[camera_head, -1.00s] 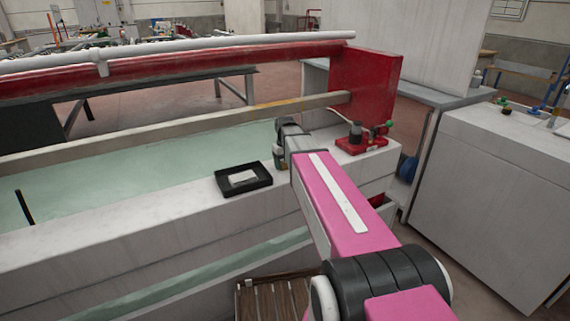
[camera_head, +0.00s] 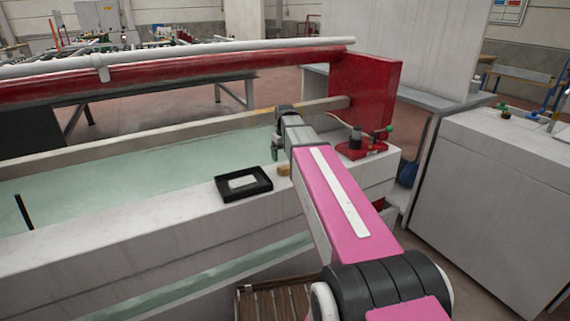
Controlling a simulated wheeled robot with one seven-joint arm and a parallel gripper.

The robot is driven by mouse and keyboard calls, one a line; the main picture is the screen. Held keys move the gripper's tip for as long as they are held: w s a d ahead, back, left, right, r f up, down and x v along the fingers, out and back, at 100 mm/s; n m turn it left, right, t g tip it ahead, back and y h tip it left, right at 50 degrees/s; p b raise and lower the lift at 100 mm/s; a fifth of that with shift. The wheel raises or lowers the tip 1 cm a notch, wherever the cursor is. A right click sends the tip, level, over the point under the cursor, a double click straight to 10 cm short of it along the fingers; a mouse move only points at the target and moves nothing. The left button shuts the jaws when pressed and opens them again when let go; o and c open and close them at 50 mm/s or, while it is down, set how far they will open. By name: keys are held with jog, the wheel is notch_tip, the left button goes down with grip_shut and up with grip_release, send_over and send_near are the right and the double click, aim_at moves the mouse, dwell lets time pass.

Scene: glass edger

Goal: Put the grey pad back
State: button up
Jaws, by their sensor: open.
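A pale grey flat piece (camera_head: 243,182), which looks like the grey pad, lies in a shallow black tray (camera_head: 232,195). The tray sits on the white ledge of the long trough. My gripper (camera_head: 276,152) is open, to the right of the tray and a little beyond it, apart from the pad. My wrist and forearm hide part of the gripper, so the space between its fingers is not clear. A small tan block (camera_head: 284,170) sits on the ledge just right of the tray, partly beside my pink arm.
A red fixture with a dark knob (camera_head: 362,149) stands on the ledge's right end, near my arm. A red upright plate (camera_head: 366,92) and long rail rise behind. Pale green water (camera_head: 120,175) fills the trough.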

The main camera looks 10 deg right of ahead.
aim_at(285, 167)
jog(key=shift+r, duration=2.55)
jog(key=shift+s, duration=0.1)
